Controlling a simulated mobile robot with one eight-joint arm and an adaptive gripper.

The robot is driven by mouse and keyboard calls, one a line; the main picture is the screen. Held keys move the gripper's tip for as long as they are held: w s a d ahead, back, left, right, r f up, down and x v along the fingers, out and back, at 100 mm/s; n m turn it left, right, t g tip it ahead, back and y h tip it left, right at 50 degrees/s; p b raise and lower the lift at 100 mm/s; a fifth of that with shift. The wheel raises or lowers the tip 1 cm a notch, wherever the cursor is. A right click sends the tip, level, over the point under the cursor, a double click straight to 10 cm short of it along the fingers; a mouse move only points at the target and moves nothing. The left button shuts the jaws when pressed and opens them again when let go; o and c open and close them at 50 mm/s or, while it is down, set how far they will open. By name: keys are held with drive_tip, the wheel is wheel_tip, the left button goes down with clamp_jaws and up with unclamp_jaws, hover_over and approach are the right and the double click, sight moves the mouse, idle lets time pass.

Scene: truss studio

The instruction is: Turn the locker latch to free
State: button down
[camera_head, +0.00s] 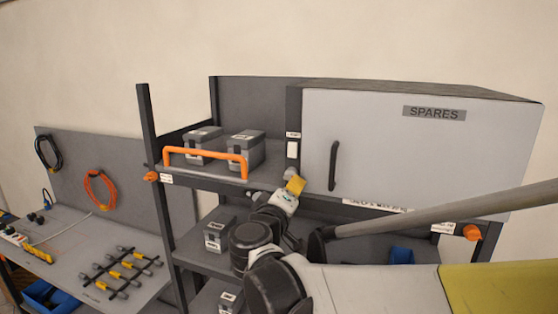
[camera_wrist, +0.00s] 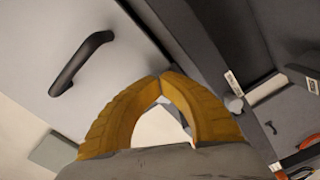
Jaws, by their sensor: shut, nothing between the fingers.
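The locker is a pale grey cabinet with a SPARES sign; its door (camera_head: 385,140) looks closed, and the door also fills the upper left of the wrist view (camera_wrist: 50,35). A dark handle (camera_head: 334,165) is on the door and shows in the wrist view (camera_wrist: 80,63). In the wrist view the fingertips (camera_wrist: 160,77) meet, apart from a small pale round knob (camera_wrist: 235,103) on the dark frame.
An orange rail (camera_head: 205,152) and two grey cases (camera_head: 243,150) are on the shelf to the left. More cases (camera_head: 218,235) stand lower. A workbench (camera_head: 70,235) with tools and cables is at far left. A long grey bar (camera_head: 440,210) crosses the right foreground.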

drive_tip(key=shift+d+r, duration=0.4)
drive_tip(key=shift+r, duration=0.1)
idle(0.4)
drive_tip(key=shift+s+d, duration=0.2)
drive_tip(key=shift+d, duration=0.2)
drive_tip(key=v, duration=0.6)
